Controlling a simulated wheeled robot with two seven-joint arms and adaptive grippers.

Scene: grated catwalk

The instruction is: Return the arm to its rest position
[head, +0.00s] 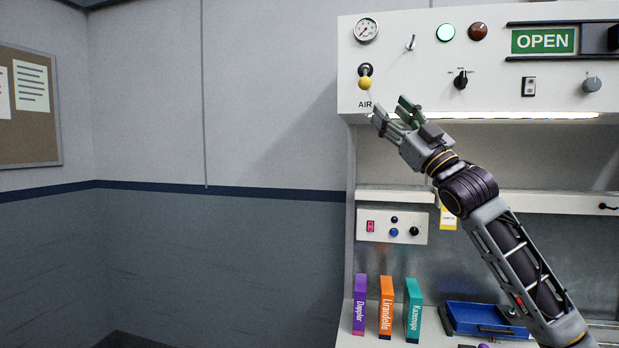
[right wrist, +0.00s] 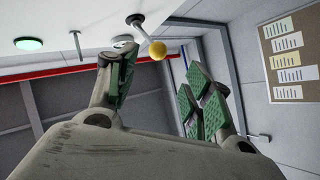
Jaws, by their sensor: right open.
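My right arm (head: 505,240) reaches up from the lower right in the head view. Its gripper (head: 392,110) is open and empty, in front of the white control panel, just below and right of the yellow-knobbed AIR lever (head: 365,82). In the right wrist view the open fingers (right wrist: 160,90) stand apart with green pads. The yellow knob (right wrist: 157,50) shows beyond them, near the gap, and appears apart from the fingers. My left gripper is not in view.
The control panel (head: 480,90) holds a gauge (head: 366,29), switches and an OPEN sign (head: 543,41). Below are a shelf (head: 560,203), a small switch box (head: 391,227), three upright books (head: 386,307) and a blue tray (head: 470,318). Free room lies left, before the wall.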

